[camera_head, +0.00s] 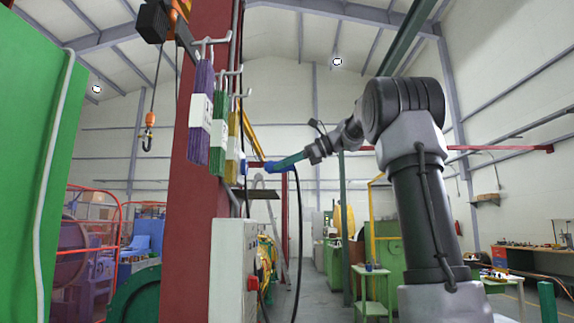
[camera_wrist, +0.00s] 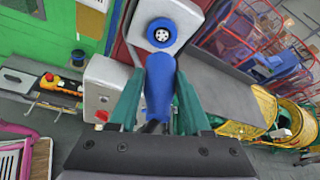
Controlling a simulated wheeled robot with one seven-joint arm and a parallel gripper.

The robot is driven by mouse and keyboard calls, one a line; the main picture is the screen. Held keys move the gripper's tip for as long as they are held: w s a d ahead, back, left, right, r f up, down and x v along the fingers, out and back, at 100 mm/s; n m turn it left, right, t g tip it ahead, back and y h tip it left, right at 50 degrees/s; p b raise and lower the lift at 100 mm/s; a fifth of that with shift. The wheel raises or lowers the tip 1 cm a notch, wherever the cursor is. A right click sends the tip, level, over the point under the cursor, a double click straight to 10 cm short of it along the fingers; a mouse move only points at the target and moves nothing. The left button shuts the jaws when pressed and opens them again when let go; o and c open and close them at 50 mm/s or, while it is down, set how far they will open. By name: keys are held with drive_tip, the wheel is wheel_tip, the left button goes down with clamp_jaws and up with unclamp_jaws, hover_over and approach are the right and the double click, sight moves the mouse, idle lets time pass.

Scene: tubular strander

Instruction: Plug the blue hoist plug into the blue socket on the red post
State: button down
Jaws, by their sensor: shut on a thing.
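The blue plug (camera_head: 278,167) is held between the teal fingers of my gripper (camera_head: 284,163), with a black cable (camera_head: 299,215) hanging below. In the wrist view the plug (camera_wrist: 160,88) points up the picture, between both fingers of my gripper (camera_wrist: 158,80). The blue socket (camera_wrist: 161,33) shows its round pale face with dark holes, on a grey box. The plug's front end is just below that face in the picture and apart from it. In the head view the socket (camera_head: 243,166) is small, beside the red post (camera_head: 200,230), left of the plug.
Purple (camera_head: 201,115), green (camera_head: 219,130) and yellow (camera_head: 233,135) strand bundles hang on hooks on the post, above and left of the plug. A grey control box (camera_head: 232,270) with a red switch stands lower on the post. A green machine panel (camera_head: 30,150) fills the far left.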

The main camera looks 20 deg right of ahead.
sight(268, 163)
drive_tip(key=shift+w+a, duration=0.25)
drive_tip(key=shift+a, duration=0.45)
drive_tip(key=shift+w+a, duration=0.2)
drive_tip(key=shift+a, duration=0.55)
drive_tip(key=shift+w+a, duration=0.25)
drive_tip(key=shift+a, duration=0.45)
drive_tip(key=shift+w+a, duration=0.2)
drive_tip(key=shift+a, duration=0.3)
drive_tip(key=shift+w+a, duration=0.15)
drive_tip(key=shift+a, duration=0.35)
drive_tip(key=shift+c, duration=1.4)
unclamp_jaws()
drive_tip(key=shift+d, duration=0.1)
drive_tip(key=v, duration=1)
drive_tip(key=shift+s+d+r, duration=0.1)
drive_tip(key=shift+s+d, duration=0.1)
drive_tip(key=shift+s, duration=0.05)
drive_tip(key=s+f+n+h, duration=0.3)
drive_tip(key=s+f+n, duration=0.2)
drive_tip(key=s+f, duration=0.3)
drive_tip(key=s+f+n+h, duration=0.3)
drive_tip(key=s+f, duration=0.6)
drive_tip(key=f, duration=0.5)
drive_tip(key=s+f+n+t+h, duration=0.1)
drive_tip(key=s+f+n+h, duration=0.3)
drive_tip(key=f, duration=0.8)
drive_tip(key=s+a+n, duration=0.1)
drive_tip(key=s+n, duration=0.1)
drive_tip(key=s, duration=0.2)
drive_tip(key=shift+s+n, duration=0.3)
